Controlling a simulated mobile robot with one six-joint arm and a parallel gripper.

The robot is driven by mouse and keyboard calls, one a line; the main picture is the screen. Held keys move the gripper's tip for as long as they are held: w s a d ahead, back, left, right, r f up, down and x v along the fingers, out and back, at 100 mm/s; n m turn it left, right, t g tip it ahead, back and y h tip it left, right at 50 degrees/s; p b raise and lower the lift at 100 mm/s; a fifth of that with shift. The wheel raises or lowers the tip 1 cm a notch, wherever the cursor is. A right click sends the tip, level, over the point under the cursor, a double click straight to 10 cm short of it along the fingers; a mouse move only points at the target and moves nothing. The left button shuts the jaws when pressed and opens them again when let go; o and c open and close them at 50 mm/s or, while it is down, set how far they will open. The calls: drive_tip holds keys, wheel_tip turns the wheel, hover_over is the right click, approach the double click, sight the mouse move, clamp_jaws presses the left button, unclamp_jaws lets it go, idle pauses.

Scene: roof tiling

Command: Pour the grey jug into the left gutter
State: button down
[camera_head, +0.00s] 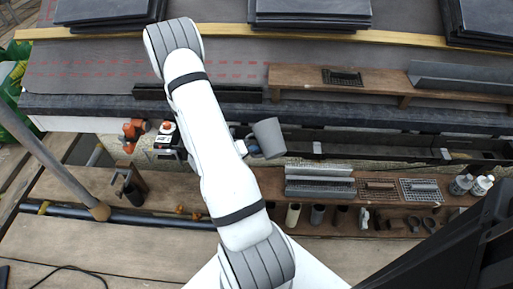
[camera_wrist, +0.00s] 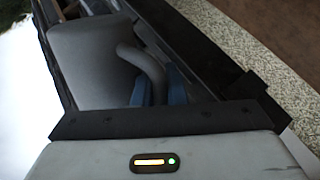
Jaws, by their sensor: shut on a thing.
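The grey jug (camera_head: 268,138) hangs in the air above the eave, right beside my forearm, and looks tilted in the head view. My gripper (camera_head: 246,144) is partly hidden behind my arm and is shut on the jug's handle. In the wrist view the grey jug (camera_wrist: 90,62) fills the upper left, and its curved handle sits between the blue fingertips of my gripper (camera_wrist: 158,90). The dark gutter (camera_head: 375,152) runs along the eave below and behind the jug. My arm hides part of its left stretch. I cannot see the jug's contents or any stream.
A wooden shelf (camera_head: 300,228) below holds grey gutter pieces (camera_head: 320,180), mesh and tubes. White-capped bottles (camera_head: 471,185) stand at its right. A plank bench (camera_head: 390,86) lies on the roof. An orange tool (camera_head: 133,132) and a grey pole (camera_head: 55,160) are at left.

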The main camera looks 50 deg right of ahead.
drive_tip(key=shift+s+r+n+p, duration=0.15)
drive_tip(key=shift+r+n+p, duration=0.25)
drive_tip(key=shift+p, duration=0.15)
drive_tip(key=shift+w+f+g, duration=0.2)
drive_tip(key=shift+f+g, duration=0.05)
drive_tip(key=shift+g, duration=0.15)
drive_tip(key=shift+s+n, duration=0.3)
drive_tip(key=shift+s, duration=0.05)
drive_tip(key=shift+s+f+y, duration=0.1)
drive_tip(key=shift+f+y, duration=0.05)
drive_tip(key=shift+y, duration=0.15)
idle(0.4)
drive_tip(key=shift+r+n+g+p, duration=0.2)
drive_tip(key=shift+n+g+p, duration=0.15)
drive_tip(key=shift+p, duration=0.3)
drive_tip(key=shift+s+a+r+n+g+p, duration=0.2)
drive_tip(key=shift+s+r+n+g+p, duration=0.15)
drive_tip(key=shift+p, duration=1.6)
drive_tip(key=shift+a+f+n+g+p, duration=0.15)
drive_tip(key=shift+n+g+p, duration=0.35)
drive_tip(key=shift+p, duration=1.2)
